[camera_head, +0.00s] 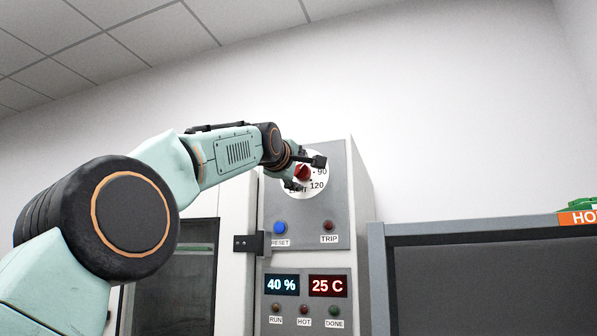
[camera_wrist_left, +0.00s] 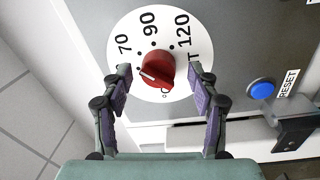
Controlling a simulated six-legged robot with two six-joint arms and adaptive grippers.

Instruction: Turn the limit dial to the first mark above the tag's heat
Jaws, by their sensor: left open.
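The limit dial (camera_wrist_left: 150,22) is a white disc with a red knob (camera_wrist_left: 158,70) on a grey panel. In the left wrist view 70, 90 and 120 show beside black dots; other lettering is partly covered. A pale line on the knob points left, below the 70; I cannot tell which mark it meets. My left gripper (camera_wrist_left: 161,78) is open, its two fingers on either side of the knob, with contact not clear. In the head view the gripper (camera_head: 304,172) partly covers the dial (camera_head: 317,192). No tag with a readable heat value shows. My right gripper is out of view.
Below the dial are a blue RESET button (camera_head: 280,227) and a TRIP lamp (camera_head: 328,225). Displays read 40 % (camera_head: 282,285) and 25 C (camera_head: 327,286), above RUN, HOT and DONE lamps. A dark grey cabinet (camera_head: 480,285) with a cut-off orange label (camera_head: 580,218) stands right.

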